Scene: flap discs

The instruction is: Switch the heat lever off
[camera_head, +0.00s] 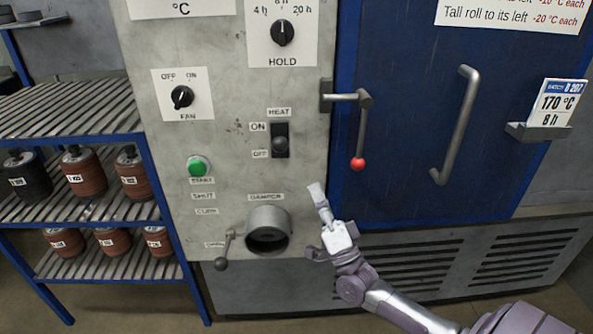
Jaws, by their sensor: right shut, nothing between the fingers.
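The heat lever (281,141) is a small black switch on the grey control panel (230,100), under a HEAT label, with ON marked at its upper left and OFF at its lower left. Its handle seems to sit at the upper, ON end, though it is small in this view. My right gripper (317,192) comes in from the lower right, below and to the right of the lever. It is shut and empty, its fingertips pointing up, apart from the lever in the picture. My left gripper is not in view.
Right of the lever, a door latch with a red ball (357,163) juts out beside the blue door (420,130). A green start button (199,166), fan knob (182,97) and round damper opening (268,230) surround it. Shelves (75,190) with rolls stand left.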

